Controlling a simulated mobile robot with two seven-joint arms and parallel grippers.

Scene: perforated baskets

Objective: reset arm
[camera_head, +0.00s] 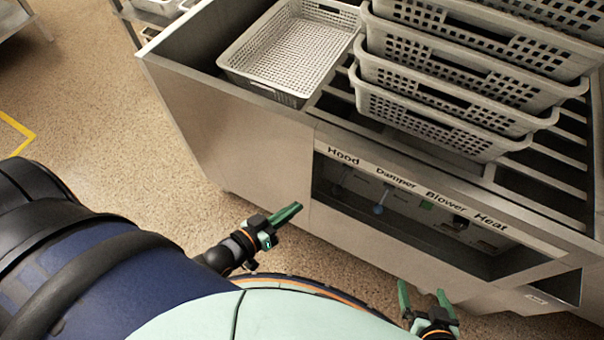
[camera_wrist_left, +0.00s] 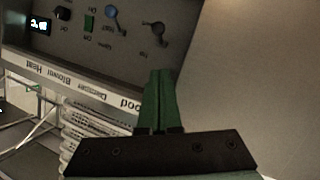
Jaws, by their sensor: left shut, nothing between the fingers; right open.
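My left gripper (camera_head: 285,215) is in front of the metal unit, over the floor, with its green fingers together and nothing between them. It also shows in the left wrist view (camera_wrist_left: 160,80), fingers closed, in front of the control panel. My right gripper (camera_head: 424,290) is at the bottom right of the head view. Its two green fingers stand apart, and nothing shows between them. Both grippers are apart from the baskets.
A metal unit (camera_head: 240,160) with a recessed control panel (camera_head: 400,205) stands ahead. A single perforated basket (camera_head: 290,50) sits on its left part. Stacked grey baskets (camera_head: 430,105) stand on slats at the right. Speckled floor (camera_head: 100,110) is clear at the left.

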